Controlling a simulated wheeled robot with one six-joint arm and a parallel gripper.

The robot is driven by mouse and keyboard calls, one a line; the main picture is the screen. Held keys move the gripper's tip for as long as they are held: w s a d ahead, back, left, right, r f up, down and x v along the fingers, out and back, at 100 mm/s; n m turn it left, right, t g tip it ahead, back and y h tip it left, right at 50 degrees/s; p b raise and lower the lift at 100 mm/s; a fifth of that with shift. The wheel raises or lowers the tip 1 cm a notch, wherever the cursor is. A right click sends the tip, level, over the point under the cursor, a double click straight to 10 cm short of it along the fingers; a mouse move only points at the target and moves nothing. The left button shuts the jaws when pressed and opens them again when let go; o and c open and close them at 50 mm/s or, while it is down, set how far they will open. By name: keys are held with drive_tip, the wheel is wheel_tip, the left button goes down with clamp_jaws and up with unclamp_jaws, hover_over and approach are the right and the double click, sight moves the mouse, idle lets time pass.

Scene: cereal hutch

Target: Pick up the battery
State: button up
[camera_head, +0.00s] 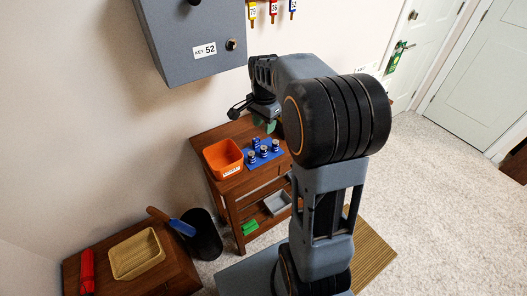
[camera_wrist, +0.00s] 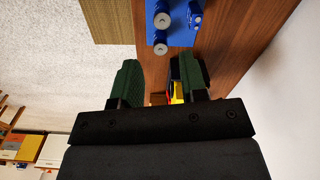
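Several blue batteries with pale ends stand on a blue mat (camera_head: 263,160) on the small wooden table; one battery (camera_head: 276,146) is at the right and another battery (camera_head: 251,157) at the front left. In the wrist view a battery (camera_wrist: 161,47) and others show near the top edge on the blue mat (camera_wrist: 180,38). My gripper (camera_head: 265,124) is above the back of the table. Its green fingers are spread apart in the wrist view (camera_wrist: 158,80), with no battery between them. The batteries are apart from the fingers.
An orange bin (camera_head: 222,157) stands left of the mat. A red and yellow thing (camera_wrist: 177,93) shows partly behind my gripper. A grey key cabinet (camera_head: 190,62) hangs on the wall above. A lower shelf holds a grey tray (camera_head: 277,203) and a green thing (camera_head: 250,227).

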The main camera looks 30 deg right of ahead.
sight(264, 147)
drive_tip(key=f, duration=1.3)
drive_tip(key=shift+w+d+f+b, duration=0.1)
drive_tip(key=shift+w+f+b, duration=0.1)
drive_tip(key=shift+f+b, duration=0.15)
drive_tip(key=c, duration=0.7)
drive_tip(key=shift+r, duration=0.15)
